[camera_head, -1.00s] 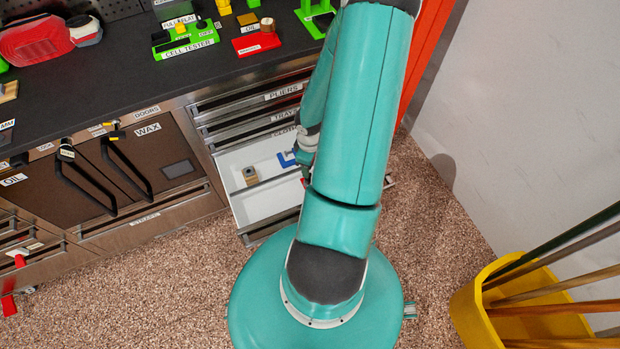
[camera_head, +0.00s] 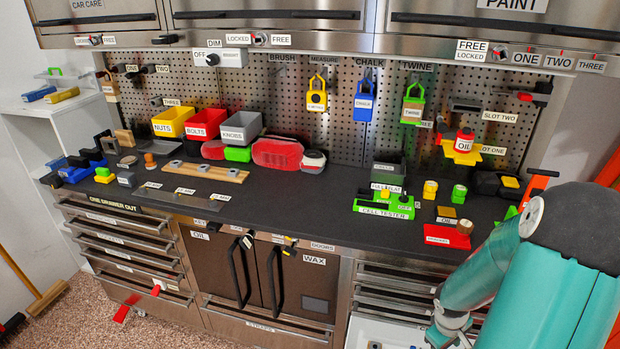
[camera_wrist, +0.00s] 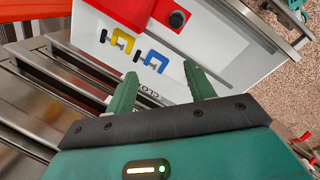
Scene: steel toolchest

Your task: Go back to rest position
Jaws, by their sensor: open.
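My gripper (camera_wrist: 160,84) is open in the wrist view, with its two green fingers apart and nothing between them. It points over an open drawer (camera_wrist: 222,62) with a white inside. A yellow clamp (camera_wrist: 123,40) and a blue clamp (camera_wrist: 154,60) lie in the drawer, beyond the fingertips. A red piece (camera_wrist: 125,10) and a dark round knob-like thing (camera_wrist: 177,19) are there too. In the head view the open drawer (camera_head: 385,334) shows at the bottom edge. My teal arm fills the lower right, and the gripper's fingers cannot be made out there.
Cabinet doors (camera_head: 262,270) below are shut. Closed drawers (camera_head: 125,245) stand at left. An orange upright is beside my arm.

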